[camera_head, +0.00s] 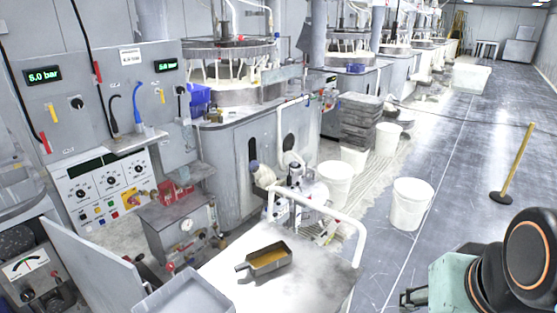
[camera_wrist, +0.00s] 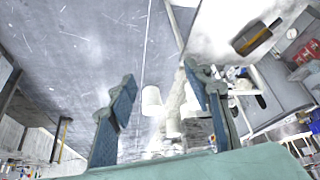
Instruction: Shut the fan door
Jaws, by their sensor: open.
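A flat light-grey panel (camera_head: 92,265), which looks like the fan door, stands swung open at the lower left of the head view. Beside it is a housing with a dark round part (camera_head: 14,240), perhaps the fan, and a gauge (camera_head: 24,266). I cannot tell the hinge or latch. My gripper (camera_wrist: 160,78) is open and empty in the wrist view, its two blue-padded fingers spread apart over the floor. My arm is at the lower right of the head view, far from the panel. The panel cannot be made out in the wrist view.
A white cart (camera_head: 308,284) with a raised rail and a dark tray (camera_head: 268,260) stands between my arm and the panel. A grey bin (camera_head: 185,297) is beside the panel. White buckets (camera_head: 412,203) and a yellow post (camera_head: 515,165) stand on the floor. The right aisle is mostly clear.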

